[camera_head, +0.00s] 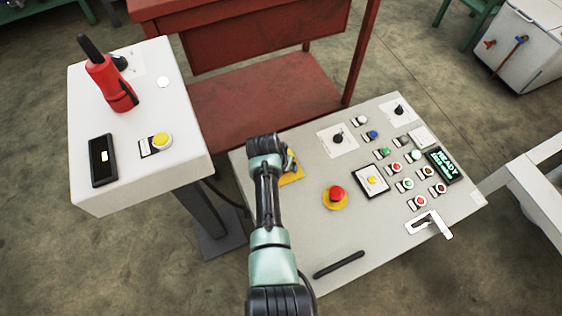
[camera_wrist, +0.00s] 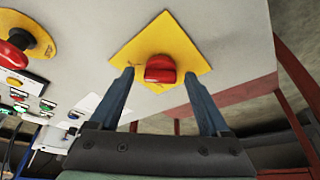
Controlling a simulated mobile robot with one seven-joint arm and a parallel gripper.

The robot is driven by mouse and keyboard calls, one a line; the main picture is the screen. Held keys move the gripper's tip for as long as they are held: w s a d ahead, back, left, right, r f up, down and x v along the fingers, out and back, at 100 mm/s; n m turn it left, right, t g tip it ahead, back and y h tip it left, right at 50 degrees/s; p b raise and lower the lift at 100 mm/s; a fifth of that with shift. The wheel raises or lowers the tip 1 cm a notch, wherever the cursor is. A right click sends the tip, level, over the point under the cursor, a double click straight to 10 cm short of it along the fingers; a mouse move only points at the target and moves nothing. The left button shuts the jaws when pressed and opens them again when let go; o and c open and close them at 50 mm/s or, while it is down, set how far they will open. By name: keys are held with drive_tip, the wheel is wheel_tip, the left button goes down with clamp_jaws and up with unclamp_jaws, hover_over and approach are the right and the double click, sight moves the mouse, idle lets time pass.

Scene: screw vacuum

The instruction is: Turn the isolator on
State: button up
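The isolator is a red rotary knob (camera_wrist: 160,67) on a yellow diamond-shaped plate (camera_wrist: 163,38), set in the light grey console panel. In the head view only part of the yellow plate (camera_head: 294,175) shows, and my gripper hides the knob. My gripper (camera_wrist: 158,77) is open, with one finger on each side of the red knob. Gaps show between the fingers and the knob in the wrist view. In the head view my gripper (camera_head: 289,161) is over the plate.
A red mushroom button on a yellow disc (camera_head: 336,196) sits right of my arm. Several small buttons, a lit display (camera_head: 443,165) and a white-plated handle (camera_head: 428,224) are farther right. A black bar (camera_head: 339,264) lies in front. A white box (camera_head: 90,186) stands left.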

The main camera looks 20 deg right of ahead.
drive_tip(key=shift+r, duration=0.1)
drive_tip(key=p+v, duration=0.6)
drive_tip(key=v, duration=0.6)
drive_tip(key=shift+s+a+r, duration=0.15)
drive_tip(key=shift+a+r, duration=0.05)
drive_tip(key=shift+r, duration=0.15)
